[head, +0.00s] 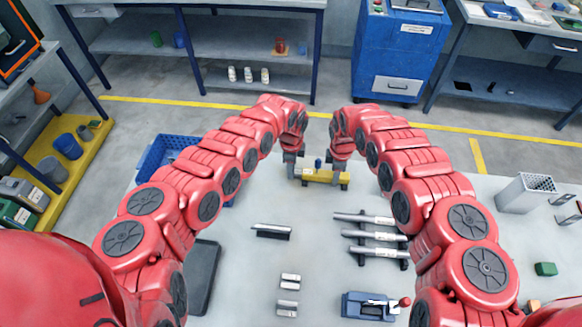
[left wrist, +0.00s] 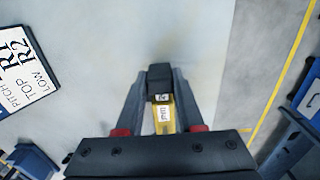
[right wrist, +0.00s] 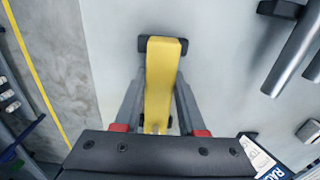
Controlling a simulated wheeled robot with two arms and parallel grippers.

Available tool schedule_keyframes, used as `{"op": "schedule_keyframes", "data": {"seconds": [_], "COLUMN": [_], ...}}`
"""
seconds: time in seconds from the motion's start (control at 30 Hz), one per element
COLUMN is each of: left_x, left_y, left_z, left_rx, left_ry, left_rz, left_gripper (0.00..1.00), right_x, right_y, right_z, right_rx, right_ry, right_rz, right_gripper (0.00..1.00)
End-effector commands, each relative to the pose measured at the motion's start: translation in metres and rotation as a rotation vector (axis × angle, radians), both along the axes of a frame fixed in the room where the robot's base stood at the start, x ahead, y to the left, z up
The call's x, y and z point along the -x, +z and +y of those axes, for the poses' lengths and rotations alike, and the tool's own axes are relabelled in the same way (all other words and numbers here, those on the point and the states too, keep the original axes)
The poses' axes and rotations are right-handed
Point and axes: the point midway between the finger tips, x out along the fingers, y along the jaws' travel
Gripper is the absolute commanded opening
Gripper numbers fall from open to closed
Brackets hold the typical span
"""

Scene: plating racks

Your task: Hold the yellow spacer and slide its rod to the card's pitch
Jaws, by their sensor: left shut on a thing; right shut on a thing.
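The yellow spacer (head: 322,176) lies crosswise between my two grippers at the far side of the table, with a small blue part on top. My left gripper (head: 291,168) is shut at its left end; in the left wrist view the fingers flank a black end block (left wrist: 160,78) and a labelled yellow part (left wrist: 165,115). I cannot tell the rod from the body there. My right gripper (head: 339,172) is shut on the yellow body (right wrist: 162,80), near its right end. The card (left wrist: 24,72) shows partly in the left wrist view, reading PITCH, TOP, LOW.
A blue crate (head: 152,165) is partly behind my left arm. A rack with several grey bars (head: 372,235), a dark bar (head: 271,231), small grey blocks (head: 289,281) and a blue device (head: 365,306) stand nearer. A perforated metal box (head: 525,193) is at right.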

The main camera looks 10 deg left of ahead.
Motion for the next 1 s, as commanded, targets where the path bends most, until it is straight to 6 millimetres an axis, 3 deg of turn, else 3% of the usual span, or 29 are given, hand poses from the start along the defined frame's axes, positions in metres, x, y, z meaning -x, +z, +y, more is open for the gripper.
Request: {"op": "schedule_keyframes", "data": {"seconds": [0.2,0.5,0.8,0.83,1.0], "left_x": [0.0,0.0,0.0,0.0,0.0], "left_y": [0.0,0.0,0.0,0.0,0.0], "left_z": [0.003,0.049,0.052,0.051,0.051], "left_rx": [0.0,-0.003,-0.002,-0.002,-0.002], "left_ry": [0.001,0.003,0.001,0.001,0.001], "left_rz": [-0.001,0.001,-0.001,-0.001,-0.001], "left_gripper": [0.0,0.0,0.0,0.39,0.68], "right_x": [0.0,0.0,0.0,0.0,0.0], "right_y": [0.0,0.0,0.0,0.0,0.0], "right_z": [0.0,-0.001,-0.001,-0.001,-0.001], "right_rx": [0.0,0.001,0.001,0.001,0.001], "right_ry": [0.0,0.0,-0.001,-0.001,0.0], "right_rz": [0.0,0.001,0.001,0.001,0.001], "right_gripper": [0.0,0.0,0.0,0.0,0.0]}}
